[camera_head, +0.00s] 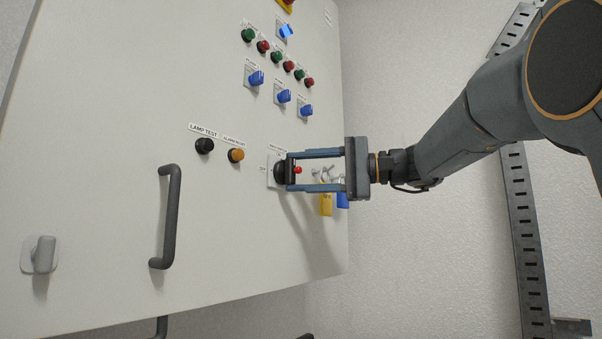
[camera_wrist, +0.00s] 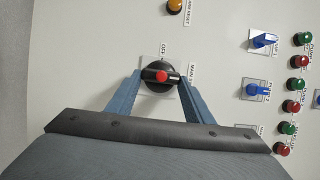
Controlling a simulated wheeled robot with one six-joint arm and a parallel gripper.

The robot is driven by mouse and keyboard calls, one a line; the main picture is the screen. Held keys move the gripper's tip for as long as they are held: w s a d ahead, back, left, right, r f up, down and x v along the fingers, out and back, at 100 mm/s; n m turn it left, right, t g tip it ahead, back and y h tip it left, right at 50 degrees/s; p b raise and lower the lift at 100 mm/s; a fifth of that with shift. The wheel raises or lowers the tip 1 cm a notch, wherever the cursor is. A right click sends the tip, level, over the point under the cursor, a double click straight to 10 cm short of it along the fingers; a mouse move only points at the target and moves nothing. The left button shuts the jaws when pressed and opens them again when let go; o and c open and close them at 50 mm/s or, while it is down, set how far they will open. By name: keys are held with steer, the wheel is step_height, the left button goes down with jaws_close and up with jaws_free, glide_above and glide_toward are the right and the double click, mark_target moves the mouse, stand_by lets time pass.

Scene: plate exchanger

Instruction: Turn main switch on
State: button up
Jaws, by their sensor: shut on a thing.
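The main switch (camera_head: 281,172) is a black rotary knob with a red spot, on a light square plate on the cabinet front. In the wrist view the main switch (camera_wrist: 160,87) shows its handle lying crosswise between the fingers, with "OFF" printed above its plate. My gripper (camera_head: 292,172) has its two blue-grey fingers around the handle and is shut on it. In the wrist view my gripper (camera_wrist: 160,80) has one finger at each end of the handle. The "MAIN SWITCH" label is partly hidden by a finger.
The cabinet door (camera_head: 110,150) is off-white with a dark bar handle (camera_head: 172,218). A black lamp test button (camera_head: 204,146) and an amber button (camera_head: 236,155) sit left of the switch. Blue selector switches (camera_head: 256,78) and several green and red lamps are above. Yellow (camera_head: 326,205) and blue tags hang behind my gripper.

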stand_by(0.4)
steer(key=o, duration=1)
steer(key=shift+o, duration=0.2)
steer(key=b+v, duration=0.2)
steer(key=v, duration=0.5)
steer(key=shift+s+d, duration=0.15)
steer(key=shift+d, duration=0.2)
